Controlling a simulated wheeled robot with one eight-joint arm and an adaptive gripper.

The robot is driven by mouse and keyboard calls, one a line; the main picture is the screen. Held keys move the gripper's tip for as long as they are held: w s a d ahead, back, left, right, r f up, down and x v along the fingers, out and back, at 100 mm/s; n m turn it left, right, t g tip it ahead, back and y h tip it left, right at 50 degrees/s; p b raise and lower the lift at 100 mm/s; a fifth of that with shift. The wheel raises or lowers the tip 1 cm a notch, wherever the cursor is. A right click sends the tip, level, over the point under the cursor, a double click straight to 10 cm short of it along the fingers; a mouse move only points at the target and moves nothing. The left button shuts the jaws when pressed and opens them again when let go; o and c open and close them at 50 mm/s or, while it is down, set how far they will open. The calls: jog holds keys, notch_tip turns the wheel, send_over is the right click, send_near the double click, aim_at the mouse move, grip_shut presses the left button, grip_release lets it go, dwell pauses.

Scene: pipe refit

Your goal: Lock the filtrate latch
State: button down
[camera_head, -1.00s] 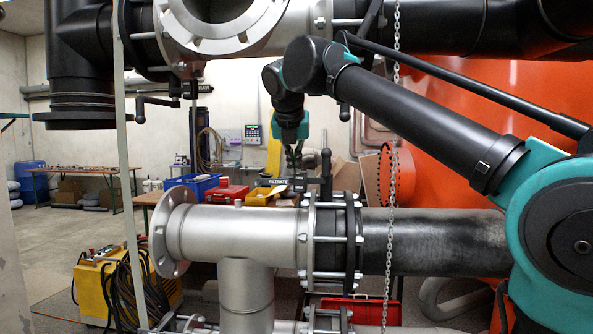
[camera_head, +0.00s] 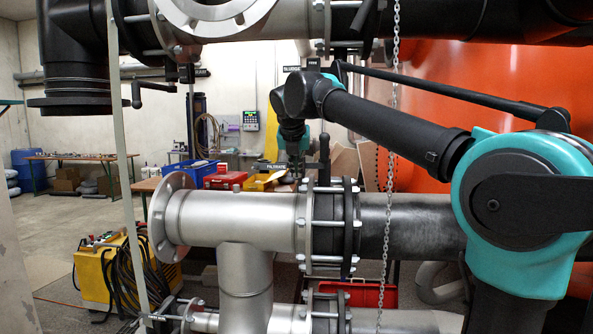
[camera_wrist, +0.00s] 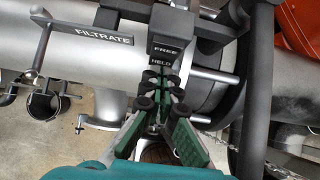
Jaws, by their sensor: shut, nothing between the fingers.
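The FILTRATE sign (camera_wrist: 104,38) is a black plate with white letters at the upper left of the wrist view. In the head view, the sign (camera_head: 275,167) sits just above the grey lower pipe. The latch (camera_wrist: 172,24) is a dark block beside the sign, with a FREE label and a HELD label (camera_wrist: 160,62) below it. My gripper (camera_wrist: 160,92) is shut and empty, its green fingers and black tips just below the HELD label. Whether the tips touch the latch is unclear. In the head view my gripper (camera_head: 298,168) is partly hidden behind the pipe.
The grey lower pipe (camera_head: 235,219) joins a black pipe (camera_head: 405,222) at a bolted flange. A black upright handle (camera_head: 324,153) stands above the flange. A chain (camera_head: 389,200) hangs in front. The upper pipe (camera_head: 450,25) runs overhead. Open floor lies to the left.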

jog(key=shift+w+f+t, duration=0.35)
jog(key=shift+t, duration=0.45)
